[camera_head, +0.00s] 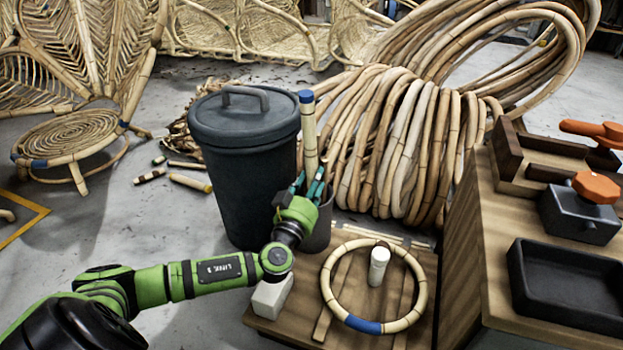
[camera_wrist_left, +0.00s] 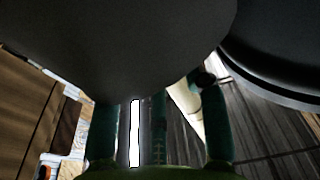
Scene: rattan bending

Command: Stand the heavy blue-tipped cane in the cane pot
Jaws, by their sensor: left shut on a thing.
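The heavy cane (camera_head: 309,135) is pale, with a blue tip (camera_head: 306,96) at its top. It stands close to upright, just right of the lidded bin. My left gripper (camera_head: 308,187) is shut on the cane low down, its teal fingers either side of it. The cane pot (camera_head: 319,228) is a dark grey cylinder right behind and below the gripper. The gripper hides the cane's lower end, so I cannot tell whether it is inside the pot. In the left wrist view, teal fingers (camera_wrist_left: 160,125) show below a large dark rounded surface. My right gripper is out of view.
The tall dark lidded bin (camera_head: 245,150) stands close left of the cane. Large cane coils (camera_head: 400,140) lie behind; a workbench (camera_head: 480,250) stands right.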

